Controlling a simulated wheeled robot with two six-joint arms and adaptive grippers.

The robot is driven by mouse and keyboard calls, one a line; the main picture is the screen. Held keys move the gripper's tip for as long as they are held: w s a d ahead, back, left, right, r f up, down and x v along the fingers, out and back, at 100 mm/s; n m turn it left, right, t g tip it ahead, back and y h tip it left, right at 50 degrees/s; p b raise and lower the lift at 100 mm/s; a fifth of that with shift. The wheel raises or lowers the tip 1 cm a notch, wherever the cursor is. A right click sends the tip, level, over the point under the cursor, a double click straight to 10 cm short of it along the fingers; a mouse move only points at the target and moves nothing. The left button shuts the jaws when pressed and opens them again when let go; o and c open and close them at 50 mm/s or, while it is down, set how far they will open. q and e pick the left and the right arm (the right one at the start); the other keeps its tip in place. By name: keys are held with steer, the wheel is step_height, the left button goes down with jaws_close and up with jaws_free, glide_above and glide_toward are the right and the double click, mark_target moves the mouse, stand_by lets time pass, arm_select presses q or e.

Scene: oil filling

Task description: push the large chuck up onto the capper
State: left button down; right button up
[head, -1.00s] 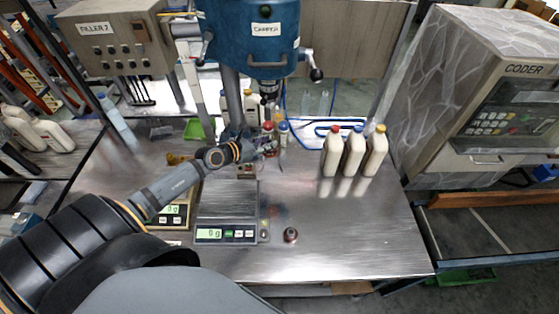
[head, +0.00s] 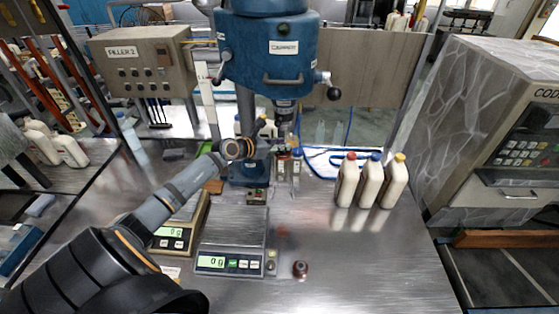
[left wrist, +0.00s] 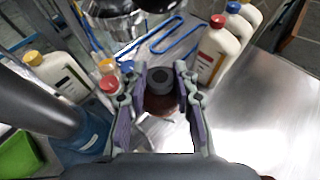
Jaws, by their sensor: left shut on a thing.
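The blue capper (head: 268,50) stands at the back middle of the table, with its dark spindle (head: 285,108) pointing down. My left gripper (head: 284,147) is below the spindle, with a gap between them in the head view. In the left wrist view, my left gripper (left wrist: 165,108) is shut on the large chuck (left wrist: 160,98), which is dark reddish brown with a grey round top. In the head view the held chuck is too small to make out. My right gripper is not in view.
A smaller dark red chuck (head: 300,268) sits on the table right of the scale (head: 230,261). Three white bottles (head: 370,186) stand to the right. Capped bottles (head: 297,166) stand behind my gripper. The front right of the table is clear.

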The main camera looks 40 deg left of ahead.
mark_target(281, 129)
arm_select(q)
steer(key=w+a+b, duration=0.2)
steer(key=w, duration=0.1)
steer(key=shift+f, duration=0.15)
steer(key=shift+w+a+r+b, duration=0.25)
steer(key=shift+w+b, duration=0.25)
steer(key=shift+b, duration=0.05)
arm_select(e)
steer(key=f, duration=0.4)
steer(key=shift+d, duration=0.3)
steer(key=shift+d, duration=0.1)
arm_select(q)
steer(key=shift+r, duration=0.15)
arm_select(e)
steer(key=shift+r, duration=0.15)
arm_select(q)
steer(key=shift+r+p, duration=0.7)
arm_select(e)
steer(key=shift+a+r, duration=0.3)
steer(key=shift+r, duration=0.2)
arm_select(q)
steer(key=shift+r, duration=0.35)
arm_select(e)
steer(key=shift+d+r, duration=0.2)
arm_select(q)
steer(key=shift+r+p, duration=0.3)
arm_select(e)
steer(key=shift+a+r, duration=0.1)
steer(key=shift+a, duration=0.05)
